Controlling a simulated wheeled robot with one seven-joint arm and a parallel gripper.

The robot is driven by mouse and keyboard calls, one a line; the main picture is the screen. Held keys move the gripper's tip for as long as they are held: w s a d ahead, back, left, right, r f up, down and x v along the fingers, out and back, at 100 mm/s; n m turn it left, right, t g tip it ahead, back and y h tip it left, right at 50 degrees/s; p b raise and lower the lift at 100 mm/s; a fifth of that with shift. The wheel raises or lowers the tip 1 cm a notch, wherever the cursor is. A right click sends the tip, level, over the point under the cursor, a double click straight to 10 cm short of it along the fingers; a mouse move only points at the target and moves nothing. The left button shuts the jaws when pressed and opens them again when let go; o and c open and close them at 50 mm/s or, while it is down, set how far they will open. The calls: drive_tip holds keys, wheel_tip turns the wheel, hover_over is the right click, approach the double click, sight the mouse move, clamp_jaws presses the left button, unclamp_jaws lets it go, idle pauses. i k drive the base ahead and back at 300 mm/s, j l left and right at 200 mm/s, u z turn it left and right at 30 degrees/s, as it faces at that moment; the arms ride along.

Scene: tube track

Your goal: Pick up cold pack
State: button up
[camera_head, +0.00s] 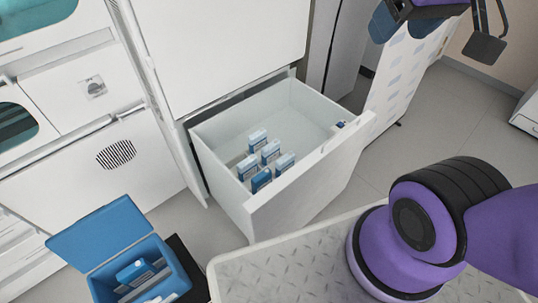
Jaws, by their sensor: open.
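Several small blue-and-white packs (270,152) stand upright in the open white drawer, grouped toward its left side. One of them, at the front (261,180), looks darker blue. Other blue packs (134,271) lie in an open blue box at the lower left. I cannot tell from their labels which is a cold pack. My gripper (433,36) is at the top right edge, partly cut off by the frame. Its two fingers are spread apart with nothing between them. It is well apart from the drawer and from the blue box.
The white drawer (312,178) is pulled out from a white cabinet (225,45). The blue box's lid (100,232) stands open. A small item (340,125) sits at the drawer's right corner. Grey floor (440,120) is clear to the right.

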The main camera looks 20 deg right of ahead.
sight(136, 273)
drive_tip(key=u, duration=1.6)
drive_tip(key=i+j+z, duration=0.15)
drive_tip(key=j, duration=0.9)
drive_tip(key=i+j+z, duration=0.2)
drive_tip(key=j, duration=0.85)
drive_tip(key=i+j, duration=0.15)
drive_tip(key=j, duration=0.2)
drive_tip(key=i, duration=0.2)
